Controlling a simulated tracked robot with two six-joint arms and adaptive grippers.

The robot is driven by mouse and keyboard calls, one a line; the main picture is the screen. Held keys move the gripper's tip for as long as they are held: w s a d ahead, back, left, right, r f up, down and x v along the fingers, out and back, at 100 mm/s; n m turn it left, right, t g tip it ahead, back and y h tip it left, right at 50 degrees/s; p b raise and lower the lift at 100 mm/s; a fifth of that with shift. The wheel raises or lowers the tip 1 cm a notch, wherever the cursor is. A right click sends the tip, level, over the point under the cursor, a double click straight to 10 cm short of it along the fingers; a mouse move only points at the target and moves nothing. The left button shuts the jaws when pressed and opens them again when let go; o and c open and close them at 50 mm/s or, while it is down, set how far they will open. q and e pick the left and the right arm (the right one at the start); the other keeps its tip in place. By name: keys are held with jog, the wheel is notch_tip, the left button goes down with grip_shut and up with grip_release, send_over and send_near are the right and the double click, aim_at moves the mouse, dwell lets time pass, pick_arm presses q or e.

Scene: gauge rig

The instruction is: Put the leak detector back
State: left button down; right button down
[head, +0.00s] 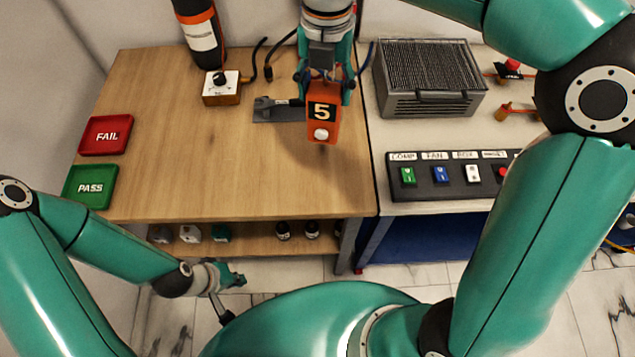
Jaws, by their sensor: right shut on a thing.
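An orange block-shaped device (322,128) with a black "5" label and a white round knob, seemingly the leak detector, is held by my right gripper (324,86). The fingers are shut on its two sides, and it hangs near the right edge of the wooden table. A flat dark grey holder (279,110) lies on the table just left of and behind the device, which hides part of it. My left gripper (232,278) is low at the front left, beside the lower shelf and away from the device; its jaw opening is unclear.
The wooden table (220,170) is clear in its middle and front. Red FAIL (106,135) and green PASS (90,186) plates lie left. A knob box (222,88) and black-orange cylinder (200,38) stand behind. A grey vented unit (428,78) and switch panel (452,176) are right.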

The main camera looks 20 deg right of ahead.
jog(key=s+a+r+n+b, duration=0.2)
jog(key=s+a+b, duration=0.2)
jog(key=s+b, duration=0.15)
notch_tip(320, 180, down, 19)
dwell(0.4)
jog(key=shift+s+d+f, duration=0.1)
jog(key=shift+f, duration=0.15)
jog(key=shift+c, duration=1.4)
grip_release()
notch_tip(320, 180, up, 12)
jog(key=shift+r, duration=0.2)
